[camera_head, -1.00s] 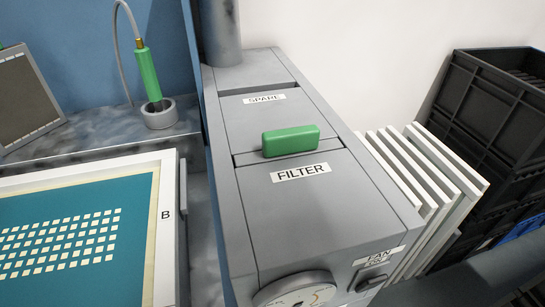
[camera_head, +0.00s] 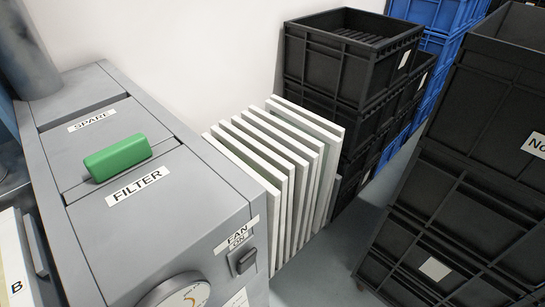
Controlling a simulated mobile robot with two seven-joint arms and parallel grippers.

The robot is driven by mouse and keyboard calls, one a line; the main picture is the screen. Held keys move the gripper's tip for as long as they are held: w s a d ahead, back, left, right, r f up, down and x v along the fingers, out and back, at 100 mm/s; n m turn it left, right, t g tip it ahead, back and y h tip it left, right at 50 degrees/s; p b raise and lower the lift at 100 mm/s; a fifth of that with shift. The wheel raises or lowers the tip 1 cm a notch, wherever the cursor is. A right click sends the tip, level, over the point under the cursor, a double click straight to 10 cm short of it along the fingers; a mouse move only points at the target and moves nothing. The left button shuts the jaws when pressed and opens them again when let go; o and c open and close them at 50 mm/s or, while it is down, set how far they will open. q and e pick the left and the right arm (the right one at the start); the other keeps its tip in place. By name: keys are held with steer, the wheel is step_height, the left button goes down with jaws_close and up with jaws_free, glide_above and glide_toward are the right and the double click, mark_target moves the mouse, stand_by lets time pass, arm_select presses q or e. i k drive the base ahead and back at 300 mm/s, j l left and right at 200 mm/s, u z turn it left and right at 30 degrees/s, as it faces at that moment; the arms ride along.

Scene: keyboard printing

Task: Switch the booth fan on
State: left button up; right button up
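The booth fan's grey cabinet (camera_head: 165,220) stands at the left of the head view. Its front face carries a label reading FAN with ON below it, and a dark rocker switch (camera_head: 243,261) sits just under that label. I cannot tell which way the switch is tipped. A round dial gauge (camera_head: 180,293) is on the same face, cut by the bottom edge. A green handle (camera_head: 118,158) lies on top between the SPARE and FILTER labels. Neither of my grippers is in view.
Several white-edged panels (camera_head: 285,160) lean in a row right of the cabinet. Stacks of black crates (camera_head: 340,75) and blue crates (camera_head: 440,50) stand behind them. More black crates (camera_head: 470,170) stand at the right. Grey floor (camera_head: 335,255) is clear between panels and right-hand crates.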

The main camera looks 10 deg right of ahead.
mark_target(246, 261)
steer(key=l, duration=0.5)
steer(key=k+l+u, duration=0.15)
steer(key=l, duration=0.35)
steer(key=k+l, duration=0.1)
steer(key=l, duration=0.4)
steer(key=u, duration=0.05)
